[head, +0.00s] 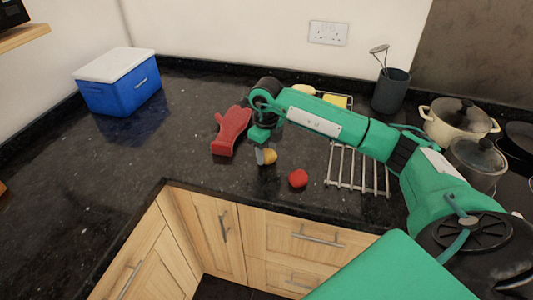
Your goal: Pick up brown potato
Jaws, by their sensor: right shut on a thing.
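The brown potato (270,157) is a small tan lump near the front of the dark counter. My right gripper (265,156) reaches down to it from the green arm that comes in from the right. Its fingers are shut on the potato and hide part of its left side. The potato is at or just above the counter; I cannot tell which. My left gripper is not in view.
A red object (298,178) lies right of the potato, beside a wire rack (357,172). A red oven mitt (231,131) lies behind left. A blue cooler (120,91) stands far left, pots (459,121) at right. The left counter is clear.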

